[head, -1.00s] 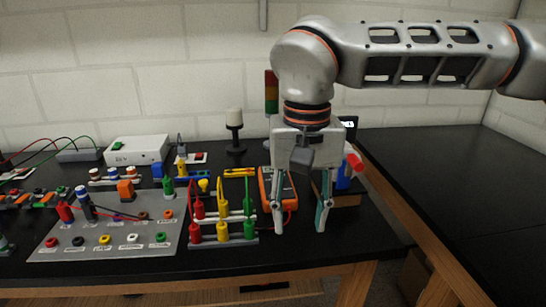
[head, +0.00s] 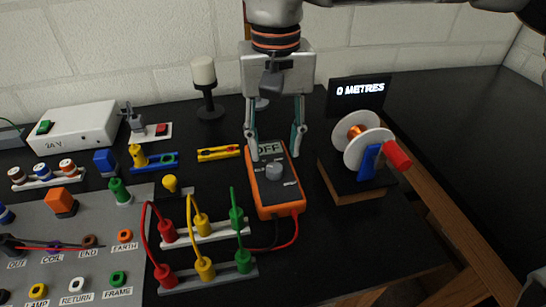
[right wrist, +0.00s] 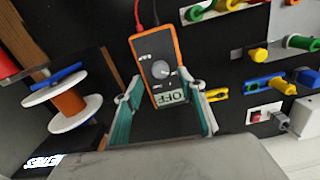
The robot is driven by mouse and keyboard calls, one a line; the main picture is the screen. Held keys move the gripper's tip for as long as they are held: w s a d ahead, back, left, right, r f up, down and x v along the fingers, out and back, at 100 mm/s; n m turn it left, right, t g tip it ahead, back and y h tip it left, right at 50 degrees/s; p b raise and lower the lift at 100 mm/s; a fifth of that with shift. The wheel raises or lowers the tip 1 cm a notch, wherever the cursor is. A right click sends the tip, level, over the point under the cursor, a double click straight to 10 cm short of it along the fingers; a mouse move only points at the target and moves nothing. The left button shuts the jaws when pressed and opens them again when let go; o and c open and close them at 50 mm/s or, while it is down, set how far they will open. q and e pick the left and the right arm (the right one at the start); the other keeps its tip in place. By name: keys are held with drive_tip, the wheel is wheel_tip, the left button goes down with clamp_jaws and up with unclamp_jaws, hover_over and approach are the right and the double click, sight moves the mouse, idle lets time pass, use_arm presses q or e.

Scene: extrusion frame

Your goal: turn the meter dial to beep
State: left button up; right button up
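The orange meter (head: 260,199) lies on the black bench with a grey round dial (head: 274,171) in the middle of its dark face. Its display (head: 268,149) reads OFF. My right gripper (head: 274,155) is open above the display end of the meter, with its fingers apart and nothing between them. In the right wrist view the meter (right wrist: 176,47), its dial (right wrist: 160,69) and the display (right wrist: 171,97) show just beyond the open fingers (right wrist: 163,118). The small print around the dial is too small to read. My left gripper is not in view.
A wire spool (head: 355,146) on a block stands right of the meter, before a sign (head: 359,90) reading 0 METRES. Red, yellow and green plugs on a rack (head: 215,234) stand at the front left. Red and black leads (head: 292,238) leave the meter's near end.

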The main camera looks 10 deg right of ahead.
sight(275, 169)
drive_tip(key=shift+f+b, duration=0.3)
drive_tip(key=shift+f, duration=2.4)
drive_tip(key=c, duration=1.1)
